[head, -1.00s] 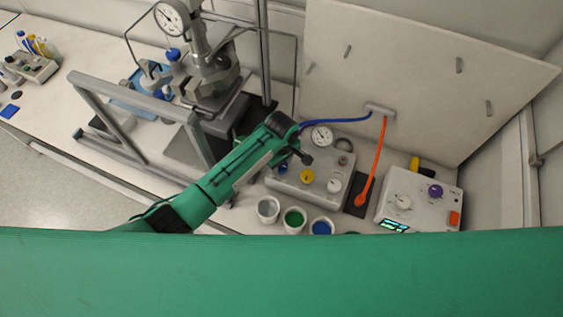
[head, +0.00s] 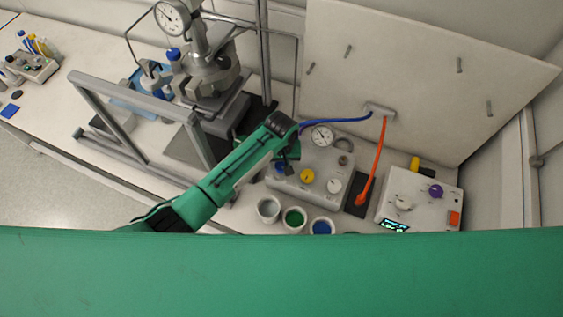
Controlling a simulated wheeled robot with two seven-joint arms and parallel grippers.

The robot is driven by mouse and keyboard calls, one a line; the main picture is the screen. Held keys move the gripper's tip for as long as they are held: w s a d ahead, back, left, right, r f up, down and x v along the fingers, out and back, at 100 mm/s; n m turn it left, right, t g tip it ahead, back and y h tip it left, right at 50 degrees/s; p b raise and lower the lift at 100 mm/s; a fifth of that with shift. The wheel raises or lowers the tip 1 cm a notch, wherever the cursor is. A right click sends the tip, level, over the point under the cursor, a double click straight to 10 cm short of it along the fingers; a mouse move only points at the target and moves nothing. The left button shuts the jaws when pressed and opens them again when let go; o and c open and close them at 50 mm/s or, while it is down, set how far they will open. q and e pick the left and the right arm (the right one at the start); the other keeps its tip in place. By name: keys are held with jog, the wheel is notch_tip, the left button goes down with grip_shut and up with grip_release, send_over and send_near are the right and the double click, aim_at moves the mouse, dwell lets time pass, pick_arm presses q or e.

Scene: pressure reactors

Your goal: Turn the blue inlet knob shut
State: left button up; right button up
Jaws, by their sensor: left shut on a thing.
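The blue inlet knob (head: 280,168) is on the left part of a light grey control box (head: 318,168). Only a small part of it shows below my left gripper. My left arm reaches in from the left, and its gripper (head: 284,160) is at the knob, shut on it. The fingertips are small and dark here, and the knob's angle cannot be read. My right gripper is not in view.
The box also carries a yellow knob (head: 307,176), a white knob (head: 334,186) and a gauge (head: 321,136). Several cups, including a green one (head: 294,218), stand in front. A reactor (head: 213,70) stands behind left. An orange hose (head: 374,160) hangs right.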

aim_at(281, 165)
pick_arm(q)
jog(key=m, duration=0.5)
jog(key=shift+w+r+m, duration=0.1)
jog(key=shift+m, duration=2.5)
jog(key=o, duration=1)
jog(key=shift+c, duration=0.2)
notch_tip(281, 165, up, 14)
jog(key=b, duration=0.4)
jog(key=shift+f, duration=0.2)
